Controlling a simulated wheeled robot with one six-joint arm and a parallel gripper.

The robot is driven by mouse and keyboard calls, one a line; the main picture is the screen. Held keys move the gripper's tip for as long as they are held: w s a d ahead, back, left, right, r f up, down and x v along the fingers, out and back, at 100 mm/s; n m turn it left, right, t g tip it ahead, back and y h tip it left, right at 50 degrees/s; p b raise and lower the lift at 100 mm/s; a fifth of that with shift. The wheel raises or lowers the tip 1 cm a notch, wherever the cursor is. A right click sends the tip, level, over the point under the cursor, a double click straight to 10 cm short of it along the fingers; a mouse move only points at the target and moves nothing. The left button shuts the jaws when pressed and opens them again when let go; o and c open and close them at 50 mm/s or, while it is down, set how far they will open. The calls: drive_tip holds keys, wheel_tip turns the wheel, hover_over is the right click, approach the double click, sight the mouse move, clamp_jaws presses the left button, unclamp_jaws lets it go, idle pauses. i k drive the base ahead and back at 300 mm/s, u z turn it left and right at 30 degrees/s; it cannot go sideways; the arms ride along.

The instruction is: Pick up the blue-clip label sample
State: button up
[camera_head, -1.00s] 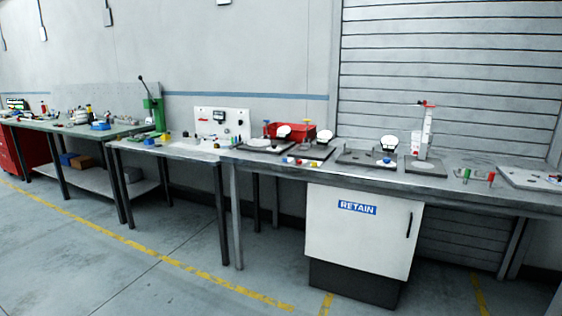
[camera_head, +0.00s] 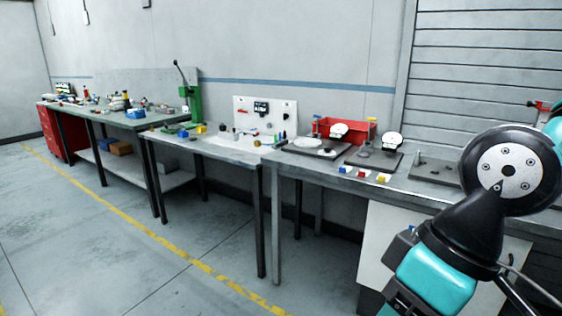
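Three small label samples with coloured clips lie in a row near the front edge of the grey bench. One looks blue (camera_head: 344,169), the middle one is red (camera_head: 362,173) and the right one is yellow (camera_head: 383,178). They are tiny here, so the clip colours are only roughly readable. My arm fills the right side of the view, with a black round joint and teal links, to the right of the samples and apart from them in the picture. No gripper fingers can be made out.
Behind the samples stand dark plates with round white-topped devices (camera_head: 339,130) and a red bin (camera_head: 350,128). A white instrument panel (camera_head: 265,117) and a green press (camera_head: 194,103) stand on benches farther left. My arm partly hides the white cabinet (camera_head: 377,240). The floor in front is clear.

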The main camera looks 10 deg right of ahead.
sight(343, 170)
drive_tip(key=u, duration=0.1)
drive_tip(key=i, duration=2.15)
drive_tip(key=z, duration=0.25)
